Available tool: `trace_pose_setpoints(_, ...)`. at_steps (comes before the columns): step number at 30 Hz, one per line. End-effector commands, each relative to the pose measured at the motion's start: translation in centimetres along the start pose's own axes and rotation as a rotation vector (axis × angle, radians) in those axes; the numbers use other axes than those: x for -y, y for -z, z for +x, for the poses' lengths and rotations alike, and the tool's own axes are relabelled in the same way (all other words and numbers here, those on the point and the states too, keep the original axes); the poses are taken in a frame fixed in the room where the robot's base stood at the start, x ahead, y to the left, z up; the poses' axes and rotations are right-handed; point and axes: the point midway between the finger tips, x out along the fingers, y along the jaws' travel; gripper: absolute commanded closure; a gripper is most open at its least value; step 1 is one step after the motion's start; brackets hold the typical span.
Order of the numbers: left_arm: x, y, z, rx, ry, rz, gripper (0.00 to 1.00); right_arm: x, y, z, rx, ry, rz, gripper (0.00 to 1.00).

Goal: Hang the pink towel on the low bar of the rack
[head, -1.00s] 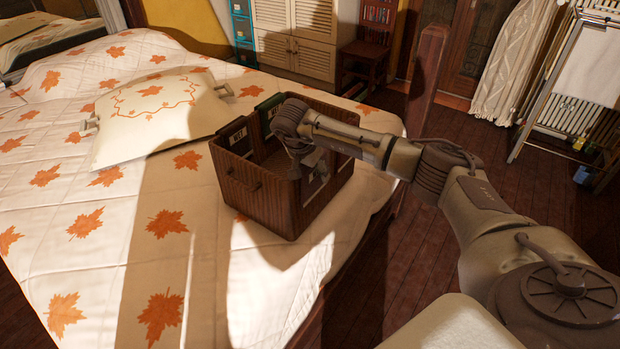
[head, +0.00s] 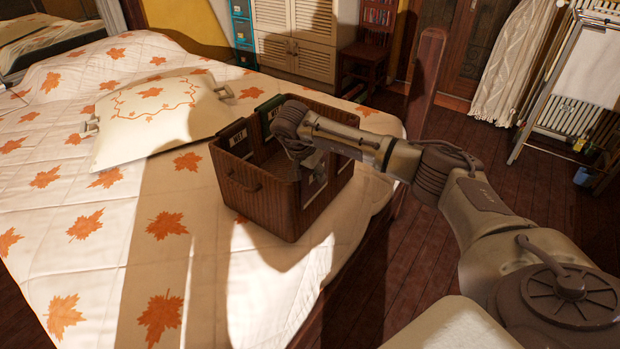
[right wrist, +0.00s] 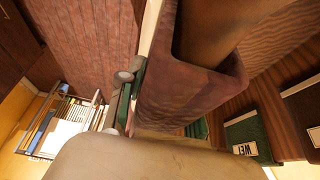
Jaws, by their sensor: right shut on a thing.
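My right gripper (head: 305,158) reaches down into the near right part of a brown basket (head: 262,200) on the bed. It is shut on a dusky pink cloth, taken to be the pink towel (right wrist: 185,85), which shows large and shadowed in the right wrist view. Its lower part is out of sight, and in the head view the arm and basket wall hide it. The rack (head: 540,100), a slatted frame, stands on the floor at the far right. Its low bar cannot be told apart. My left gripper is not in view.
The basket has dark dividers with white labels; one reads WET (right wrist: 245,149). A bedpost (head: 428,75) stands to the right. A white cloth (head: 592,70) hangs on the rack. Open floor (head: 480,150) lies between.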

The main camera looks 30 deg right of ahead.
Motion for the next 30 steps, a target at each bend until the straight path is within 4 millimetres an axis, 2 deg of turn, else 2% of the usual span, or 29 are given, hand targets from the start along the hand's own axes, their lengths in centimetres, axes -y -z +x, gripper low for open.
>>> trace_pose_setpoints(14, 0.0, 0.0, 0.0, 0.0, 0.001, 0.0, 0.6, 0.0, 0.0, -0.1, 0.0, 0.001, 0.0, 1.0)
trace_pose_setpoints(30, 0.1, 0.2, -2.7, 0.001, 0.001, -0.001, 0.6, 0.0, 1.5, -3.5, -0.001, 0.001, 0.0, 1.0)
